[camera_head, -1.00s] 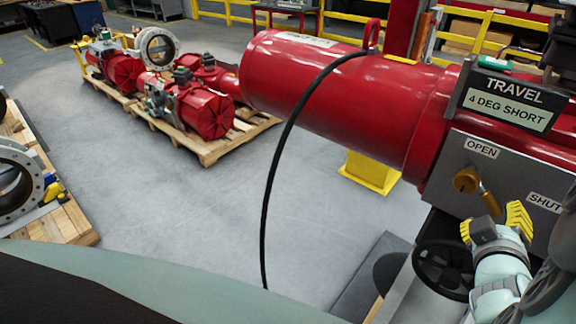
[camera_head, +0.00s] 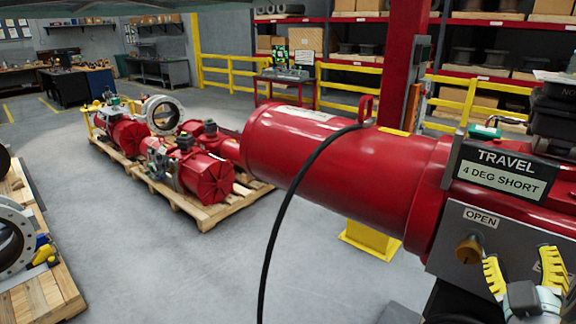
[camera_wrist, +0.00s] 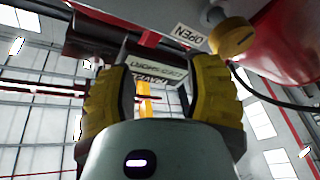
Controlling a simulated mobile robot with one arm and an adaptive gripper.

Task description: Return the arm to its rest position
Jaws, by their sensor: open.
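My gripper (camera_head: 524,272) is at the lower right of the head view, in front of the grey control panel (camera_head: 455,222). Its yellow-padded fingers point up and stand apart, with nothing between them. The wrist view also shows both fingers (camera_wrist: 160,85) apart and empty. A brass knob (camera_head: 469,248) sits under the OPEN label (camera_head: 481,217), left of my gripper. The knob shows in the wrist view (camera_wrist: 232,38) at the upper right, beyond the right finger. My gripper hides part of the panel, including the SHUT label.
The red actuator cylinder (camera_head: 340,170) extends left from the panel, with a black cable (camera_head: 283,215) hanging in front. A TRAVEL sign (camera_head: 505,174) reads 4 DEG SHORT. Red actuators stand on a pallet (camera_head: 205,213) at left. Grey floor (camera_head: 150,270) is clear between.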

